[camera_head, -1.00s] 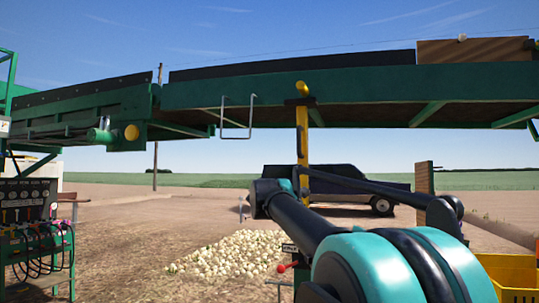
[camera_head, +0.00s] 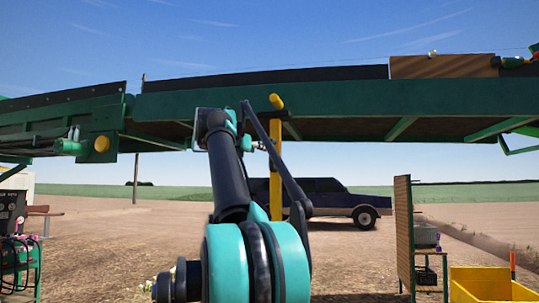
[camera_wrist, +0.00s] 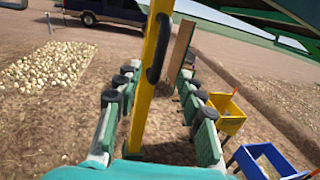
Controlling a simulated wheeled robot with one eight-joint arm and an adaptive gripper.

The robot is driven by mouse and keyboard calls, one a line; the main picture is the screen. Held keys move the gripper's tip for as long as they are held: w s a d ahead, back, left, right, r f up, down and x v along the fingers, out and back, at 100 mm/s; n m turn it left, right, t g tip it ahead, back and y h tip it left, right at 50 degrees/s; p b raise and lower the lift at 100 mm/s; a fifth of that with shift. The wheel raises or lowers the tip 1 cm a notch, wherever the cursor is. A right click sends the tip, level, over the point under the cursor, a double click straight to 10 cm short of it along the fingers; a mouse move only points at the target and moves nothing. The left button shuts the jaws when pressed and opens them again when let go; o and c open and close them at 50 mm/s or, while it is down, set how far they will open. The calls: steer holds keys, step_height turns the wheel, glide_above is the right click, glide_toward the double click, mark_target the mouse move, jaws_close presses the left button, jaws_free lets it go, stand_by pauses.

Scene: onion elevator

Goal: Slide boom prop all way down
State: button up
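The boom prop (camera_head: 275,190) is a yellow post with a rounded yellow top, upright under the green conveyor boom (camera_head: 330,98). My dark arm covers part of it in the head view. In the wrist view the yellow prop (camera_wrist: 148,95) runs between the fingers of my gripper (camera_wrist: 158,74), with a black handle (camera_wrist: 161,50) on its side. My gripper is open, one finger on each side of the prop. Gaps show on both sides, and the prop is closer to the left finger.
A yellow crate (camera_head: 490,287) and a wooden panel (camera_head: 403,235) stand at the right. A hose panel (camera_head: 12,210) is at the left edge. An onion pile (camera_wrist: 45,73) and a blue crate (camera_wrist: 265,160) show in the wrist view.

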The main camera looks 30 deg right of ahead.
mark_target(270, 153)
steer(key=x, duration=1.2)
steer(key=shift+d+f, duration=0.1)
steer(key=shift+d, duration=0.05)
jaws_close()
